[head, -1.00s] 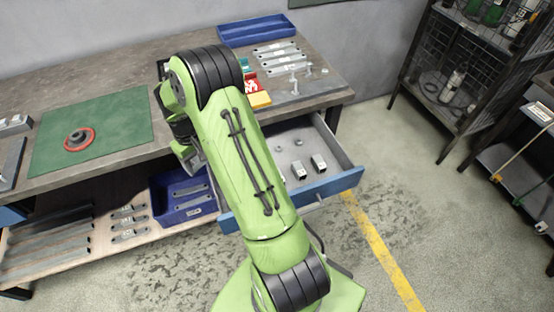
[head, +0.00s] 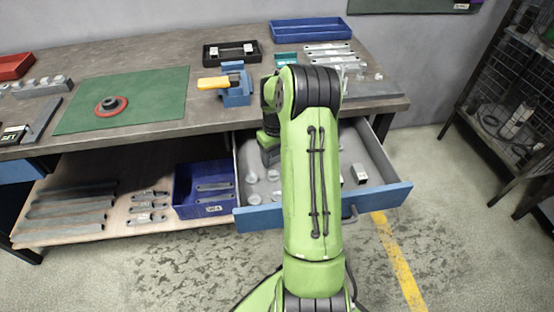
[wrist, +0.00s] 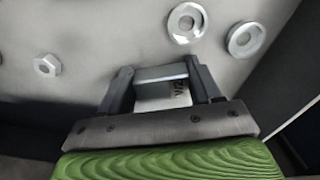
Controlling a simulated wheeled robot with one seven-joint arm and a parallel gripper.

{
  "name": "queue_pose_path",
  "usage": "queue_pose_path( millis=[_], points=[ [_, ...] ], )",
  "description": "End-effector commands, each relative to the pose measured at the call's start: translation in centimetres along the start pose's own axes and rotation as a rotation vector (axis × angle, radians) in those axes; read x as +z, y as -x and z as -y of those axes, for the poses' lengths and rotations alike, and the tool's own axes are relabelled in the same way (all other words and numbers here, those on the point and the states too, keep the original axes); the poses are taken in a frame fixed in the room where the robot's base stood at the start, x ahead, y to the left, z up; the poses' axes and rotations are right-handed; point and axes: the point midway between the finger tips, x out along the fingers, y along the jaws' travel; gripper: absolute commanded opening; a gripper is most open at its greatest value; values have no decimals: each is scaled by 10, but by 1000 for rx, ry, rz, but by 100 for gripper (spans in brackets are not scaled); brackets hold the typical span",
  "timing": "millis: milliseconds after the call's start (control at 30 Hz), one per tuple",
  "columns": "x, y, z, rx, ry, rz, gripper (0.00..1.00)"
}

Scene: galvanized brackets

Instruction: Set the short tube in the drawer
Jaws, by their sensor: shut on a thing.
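My gripper (wrist: 164,84) is shut on the short tube (wrist: 163,92), a pale grey metal piece with dark lettering that shows between the fingers in the wrist view. In the head view my gripper (head: 268,148) is over the left rear part of the open drawer (head: 318,208), and the held tube is hidden. The drawer has a blue front and a grey floor. I cannot tell whether the tube touches the floor.
In the drawer, washers (wrist: 187,22) and a nut (wrist: 47,65) lie near the gripper. A similar small tube (head: 360,173) stands at the drawer's right. A blue vise (head: 235,92) is on the bench behind. A blue bin (head: 207,209) sits on the lower shelf.

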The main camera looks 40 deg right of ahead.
Motion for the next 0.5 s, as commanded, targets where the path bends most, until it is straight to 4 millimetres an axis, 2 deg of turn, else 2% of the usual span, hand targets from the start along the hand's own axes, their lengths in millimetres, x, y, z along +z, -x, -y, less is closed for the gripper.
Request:
queue_pose_path(
  millis=[33,67,167,200,367,500],
  points=[
    [0,-4,0,0,0,-1,21],
    [0,-3,0,0,0,-1,15],
    [0,-2,0,0,0,0,15],
    [0,-2,0,0,0,1,67],
    [0,-2,0,0,0,0,92],
    [0,-1,0,1,0,-1,93]
  ],
)
